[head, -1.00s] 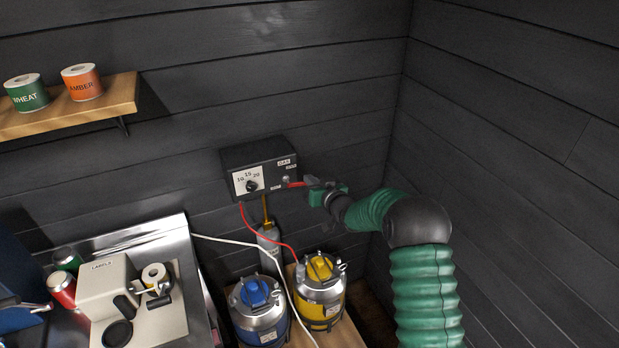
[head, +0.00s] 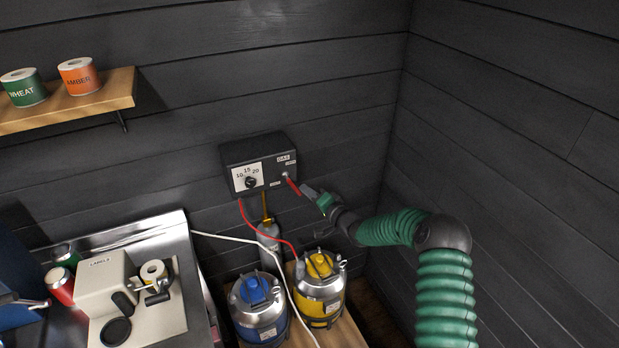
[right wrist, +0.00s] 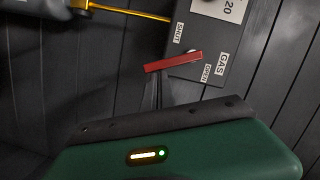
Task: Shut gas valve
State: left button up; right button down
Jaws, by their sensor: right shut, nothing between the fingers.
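The gas valve is a red lever (head: 292,185) on the lower right of a black box (head: 264,178) on the back wall. It slants down to the right from its pivot. In the right wrist view the red lever (right wrist: 173,62) lies between the SHUT label (right wrist: 177,32) and the OPEN label (right wrist: 206,72), its free end out past the box edge. My right gripper (head: 306,191) is shut and empty, its tips at the lever's free end. In the right wrist view the tips (right wrist: 157,78) look to touch the lever or nearly so. My left gripper is out of view.
Below the box stand a grey gas bottle (head: 268,238), a blue-topped keg (head: 258,308) and a yellow-topped keg (head: 320,291). A red hose (head: 254,231) and a white hose (head: 232,238) hang nearby. A steel counter with a label machine (head: 104,288) is at left.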

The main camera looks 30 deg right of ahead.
jog(key=f+m+b, duration=0.1)
jog(key=a+m+b, duration=0.1)
jog(key=m, duration=0.1)
jog(key=shift+a+f+t+y, duration=0.2)
jog(key=shift+f+t+y, duration=0.1)
jog(key=shift+f+y, duration=0.1)
jog(key=shift+w+a+m+t+b, duration=0.1)
jog(key=shift+a+m+t+b, duration=0.35)
jog(key=shift+m, duration=0.65)
jog(key=shift+a, duration=0.1)
